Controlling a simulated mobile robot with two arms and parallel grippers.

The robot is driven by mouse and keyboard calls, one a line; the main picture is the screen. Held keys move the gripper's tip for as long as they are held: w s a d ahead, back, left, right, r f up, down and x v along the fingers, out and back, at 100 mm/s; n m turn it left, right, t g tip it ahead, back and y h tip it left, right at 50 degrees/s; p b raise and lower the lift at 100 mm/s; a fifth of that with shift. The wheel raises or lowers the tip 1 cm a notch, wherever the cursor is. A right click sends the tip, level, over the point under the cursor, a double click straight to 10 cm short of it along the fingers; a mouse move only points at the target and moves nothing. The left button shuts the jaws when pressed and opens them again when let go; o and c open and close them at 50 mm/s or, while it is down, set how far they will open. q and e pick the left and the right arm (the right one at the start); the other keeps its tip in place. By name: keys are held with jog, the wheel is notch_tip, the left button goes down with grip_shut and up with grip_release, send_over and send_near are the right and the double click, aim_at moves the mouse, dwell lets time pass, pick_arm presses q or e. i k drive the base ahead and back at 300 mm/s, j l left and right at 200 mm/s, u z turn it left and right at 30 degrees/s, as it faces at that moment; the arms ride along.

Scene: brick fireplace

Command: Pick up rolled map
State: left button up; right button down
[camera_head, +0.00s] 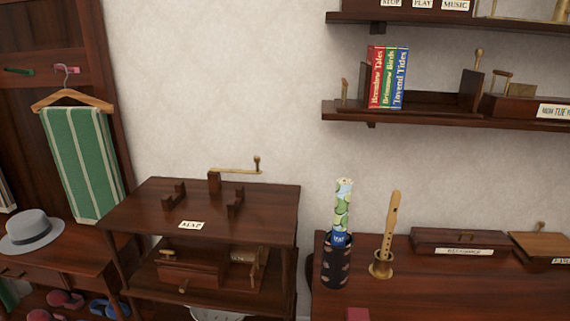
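The rolled map (343,204) is a narrow upright tube with a pale green, blue and cream pattern and a dark blue band low down. Its lower end is inside a dark holder (335,266) with pale spots, at the left end of a dark wooden table. The upper part of the map stands clear above the holder's rim. Neither of my grippers shows in the head view.
A wooden flute (391,225) stands in a brass cup (381,265) close to the map's right. A two-level wooden stand (140,215) with a small label and a brass crank (236,170) is to the left. A shelf (430,113) with books (387,77) hangs above.

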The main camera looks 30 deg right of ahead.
aim_at(344, 185)
jog(key=l+z, duration=0.2)
jog(key=z, duration=0.6)
jog(key=i+j+z, duration=0.2)
jog(key=k+j, duration=0.05)
